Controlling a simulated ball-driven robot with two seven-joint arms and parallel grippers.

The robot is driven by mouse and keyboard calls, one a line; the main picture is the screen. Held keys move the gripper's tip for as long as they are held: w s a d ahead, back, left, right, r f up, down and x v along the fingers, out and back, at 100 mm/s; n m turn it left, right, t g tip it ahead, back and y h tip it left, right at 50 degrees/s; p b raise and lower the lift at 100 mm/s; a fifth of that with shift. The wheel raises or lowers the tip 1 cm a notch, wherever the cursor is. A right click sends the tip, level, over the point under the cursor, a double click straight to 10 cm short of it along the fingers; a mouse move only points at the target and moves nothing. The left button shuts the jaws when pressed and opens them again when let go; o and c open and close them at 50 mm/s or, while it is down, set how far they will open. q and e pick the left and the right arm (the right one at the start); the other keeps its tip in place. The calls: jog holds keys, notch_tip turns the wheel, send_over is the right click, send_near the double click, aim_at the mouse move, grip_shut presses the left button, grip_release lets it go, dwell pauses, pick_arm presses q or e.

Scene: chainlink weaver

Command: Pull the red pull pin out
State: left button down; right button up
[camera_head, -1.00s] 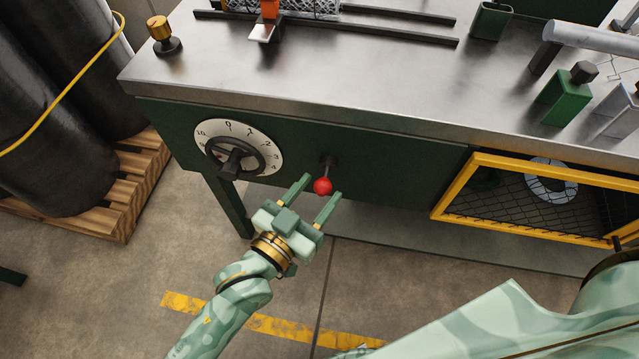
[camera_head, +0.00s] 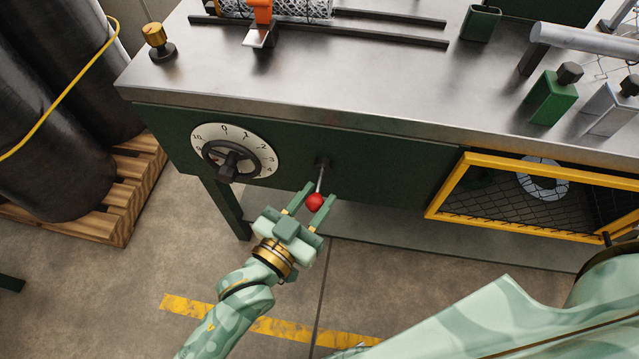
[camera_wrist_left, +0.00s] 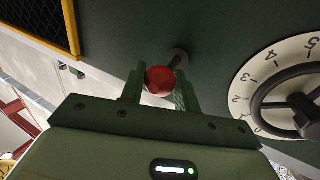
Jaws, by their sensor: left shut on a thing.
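The red pull pin (camera_head: 315,202) has a round red knob on a thin metal shaft that comes out of a dark collar in the green front panel of the bench. My left gripper (camera_head: 314,199) is shut on the knob, with one finger on each side of it. In the left wrist view the red knob (camera_wrist_left: 159,80) sits between the two fingers, and the shaft runs back to the collar on the panel. A length of shaft shows between knob and collar. My right gripper is not in view.
A dial (camera_head: 234,152) with a black handle is on the panel left of the pin. A yellow-framed mesh guard (camera_head: 447,185) is to the right. The metal bench top (camera_head: 330,75) overhangs above. Open floor (camera_head: 380,275) lies in front.

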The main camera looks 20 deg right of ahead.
pick_arm(q)
jog(key=shift+s+a+r, duration=0.2)
jog(key=shift+s+a, duration=0.25)
jog(key=shift+s, duration=0.25)
jog(key=shift+s+f, duration=0.15)
jog(key=shift+f, duration=0.15)
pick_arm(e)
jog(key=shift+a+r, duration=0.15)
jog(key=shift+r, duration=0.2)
pick_arm(q)
jog(key=c, duration=1.1)
grip_release()
jog(key=shift+a, duration=0.1)
jog(key=shift+r, duration=0.1)
jog(key=shift+s+a+p, duration=0.15)
jog(key=shift+a+p, duration=0.1)
jog(key=shift+p, duration=0.1)
jog(key=p+v, duration=0.4)
jog(key=v, duration=1.1)
jog(key=shift+s+a, duration=0.2)
jog(key=shift+a, duration=0.1)
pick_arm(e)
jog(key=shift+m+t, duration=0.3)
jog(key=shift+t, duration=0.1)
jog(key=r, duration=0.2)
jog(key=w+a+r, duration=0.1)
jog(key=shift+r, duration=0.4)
